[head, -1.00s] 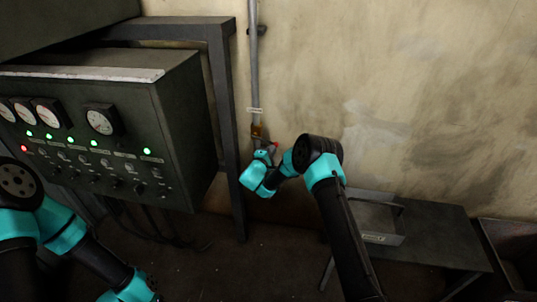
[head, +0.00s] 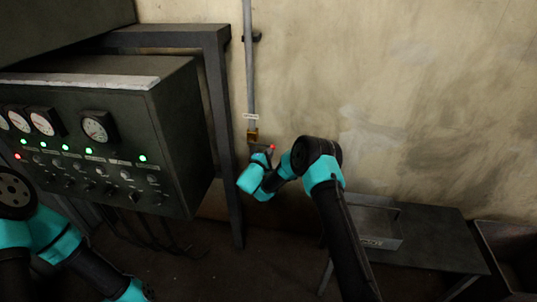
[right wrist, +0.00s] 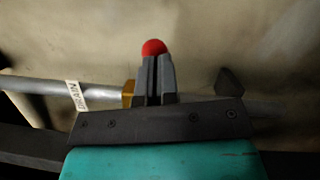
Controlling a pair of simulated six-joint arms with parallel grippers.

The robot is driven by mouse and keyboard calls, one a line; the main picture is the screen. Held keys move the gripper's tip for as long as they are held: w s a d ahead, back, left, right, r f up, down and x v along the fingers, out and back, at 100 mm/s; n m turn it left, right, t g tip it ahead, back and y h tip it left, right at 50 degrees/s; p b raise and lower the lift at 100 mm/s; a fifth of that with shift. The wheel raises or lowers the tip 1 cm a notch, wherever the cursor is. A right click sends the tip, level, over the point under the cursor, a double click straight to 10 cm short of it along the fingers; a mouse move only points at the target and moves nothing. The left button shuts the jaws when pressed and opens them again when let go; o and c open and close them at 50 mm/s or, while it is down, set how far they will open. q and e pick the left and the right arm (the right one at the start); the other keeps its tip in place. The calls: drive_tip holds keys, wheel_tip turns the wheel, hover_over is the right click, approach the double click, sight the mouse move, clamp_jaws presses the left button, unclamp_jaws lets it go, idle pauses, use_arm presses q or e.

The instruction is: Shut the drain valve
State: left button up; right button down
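The drain valve (head: 252,136) is a brass body on a grey vertical pipe by the wall. Its lever ends in a red knob (head: 271,148), to the right of and a little below the body. In the right wrist view the red knob (right wrist: 154,47) shows just past my fingertips, and the brass body (right wrist: 129,93) is partly behind them. My right gripper (right wrist: 156,70) has its fingers close together, at the knob; the lever shaft is hidden, and I see nothing clearly held between them. My left arm is at the lower left, with its gripper out of frame.
A white DRAIN tag (right wrist: 75,95) is on the pipe. A control cabinet (head: 170,130) with gauges and lit lamps stands left, beside a dark metal frame post (head: 226,140). A low bench (head: 440,240) with a metal tray (head: 372,225) is at the right.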

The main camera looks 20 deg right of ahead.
drive_tip(key=shift+d+r, duration=0.1)
drive_tip(key=shift+d, duration=0.4)
drive_tip(key=s+a+f, duration=0.6)
drive_tip(key=s+a, duration=0.2)
drive_tip(key=a, duration=0.1)
drive_tip(key=shift+s, duration=0.3)
drive_tip(key=shift+a, duration=0.1)
